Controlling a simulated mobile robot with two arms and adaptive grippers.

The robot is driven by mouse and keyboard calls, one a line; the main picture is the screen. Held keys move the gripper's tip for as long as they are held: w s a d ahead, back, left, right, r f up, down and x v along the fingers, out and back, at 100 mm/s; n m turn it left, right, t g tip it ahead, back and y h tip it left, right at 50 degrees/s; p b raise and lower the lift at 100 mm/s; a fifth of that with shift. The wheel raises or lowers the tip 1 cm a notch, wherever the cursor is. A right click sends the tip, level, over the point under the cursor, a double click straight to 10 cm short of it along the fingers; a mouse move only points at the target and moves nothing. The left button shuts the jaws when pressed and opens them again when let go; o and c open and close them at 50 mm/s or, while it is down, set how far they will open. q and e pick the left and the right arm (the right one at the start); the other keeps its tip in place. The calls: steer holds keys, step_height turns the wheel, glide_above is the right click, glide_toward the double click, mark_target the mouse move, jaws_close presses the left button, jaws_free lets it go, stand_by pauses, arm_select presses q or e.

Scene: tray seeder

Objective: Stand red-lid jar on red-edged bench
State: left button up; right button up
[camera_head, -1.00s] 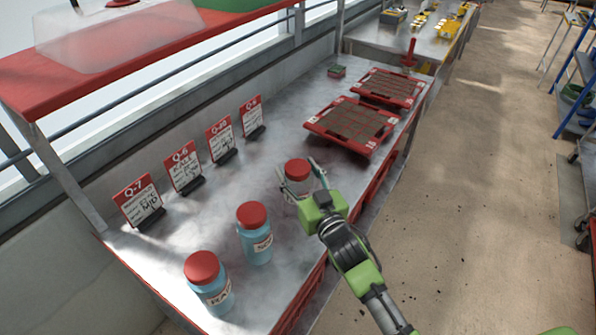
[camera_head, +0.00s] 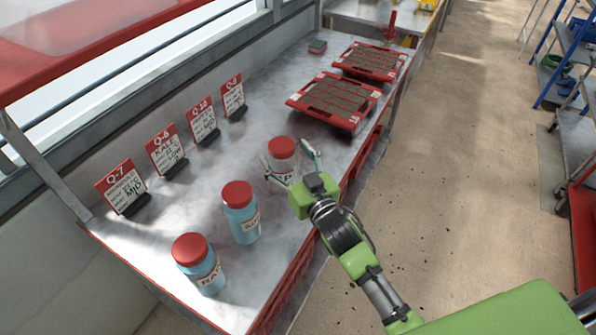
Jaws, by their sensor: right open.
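Three red-lid jars stand upright on the red-edged bench (camera_head: 140,245). The far jar (camera_head: 283,153) has a clear or whitish body and a label partly hidden by my gripper. The middle jar (camera_head: 241,212) and the near jar (camera_head: 199,263) have blue bodies and white labels. My right gripper (camera_head: 290,165) is open, with its fingers spread on either side of the far jar; I cannot tell whether they touch it. The far jar appears to rest on the bench top. My left gripper is not in view.
Several red-topped sign cards (camera_head: 167,152) stand along the back of the bench. Two red trays with brown cells, one nearer (camera_head: 334,101) and one farther (camera_head: 371,61), lie beyond the jars. Bare bench top lies between cards and jars.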

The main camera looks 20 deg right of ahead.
steer(key=s+d, duration=0.2)
steer(key=s, duration=0.7)
steer(key=shift+s+b, duration=0.3)
steer(key=shift+b, duration=0.1)
steer(key=s+d+f+g+h, duration=0.1)
steer(key=s+d+f+g, duration=0.1)
steer(key=s+f+g, duration=0.5)
steer(key=s+d+f+g+h, duration=0.15)
steer(key=s+f, duration=0.25)
steer(key=s, duration=0.6)
steer(key=s+d+f+g+h, duration=0.1)
steer(key=s+d+f+g, duration=0.1)
steer(key=s+f+g, duration=0.5)
step_height(320, 180, down, 23)
steer(key=s, duration=0.2)
steer(key=s+d+f+g, duration=0.1)
steer(key=s+d+f, duration=0.1)
steer(key=s+f, duration=1.5)
steer(key=shift+s+d+f, duration=0.15)
steer(key=shift+s+d, duration=0.1)
steer(key=shift+s, duration=0.2)
